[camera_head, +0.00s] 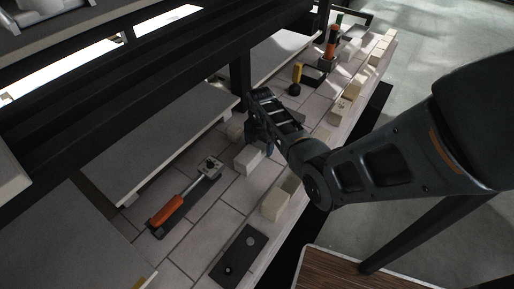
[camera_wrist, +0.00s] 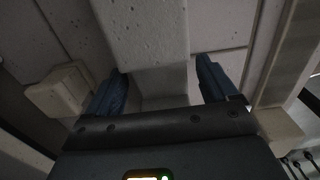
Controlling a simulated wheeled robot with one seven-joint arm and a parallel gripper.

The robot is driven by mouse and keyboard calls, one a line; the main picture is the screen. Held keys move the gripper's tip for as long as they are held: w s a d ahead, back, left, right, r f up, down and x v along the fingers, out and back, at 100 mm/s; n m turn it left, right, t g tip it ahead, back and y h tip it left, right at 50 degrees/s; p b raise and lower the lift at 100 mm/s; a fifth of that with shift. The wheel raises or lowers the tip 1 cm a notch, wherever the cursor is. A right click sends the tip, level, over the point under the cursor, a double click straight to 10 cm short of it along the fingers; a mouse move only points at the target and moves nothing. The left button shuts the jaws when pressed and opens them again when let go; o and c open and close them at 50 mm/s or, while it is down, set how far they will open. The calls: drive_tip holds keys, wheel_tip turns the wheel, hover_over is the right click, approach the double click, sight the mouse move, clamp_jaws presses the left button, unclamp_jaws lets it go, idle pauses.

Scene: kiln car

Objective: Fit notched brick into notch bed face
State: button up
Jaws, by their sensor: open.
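My gripper (camera_head: 262,146) is low over the tiled kiln car deck, its blue fingers partly hidden by my wrist. In the wrist view the open fingers (camera_wrist: 162,82) stand on either side of a pale block (camera_wrist: 150,32), with visible room at the right finger. A pale block (camera_head: 248,159) shows just below the gripper in the head view; I cannot tell whether it has the notch. Pale bricks (camera_head: 279,199) stand along the deck edge, with a step in their outline. I cannot make out the notch bed face for certain.
A smaller pale block (camera_wrist: 62,90) lies left of the fingers. A dark post (camera_head: 240,75) stands close behind my gripper. More edge bricks (camera_head: 340,110) lie beyond.

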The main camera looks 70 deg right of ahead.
drive_tip(key=shift+p, duration=0.35)
idle(0.3)
drive_tip(key=shift+c, duration=0.4)
drive_tip(key=c, duration=1.2)
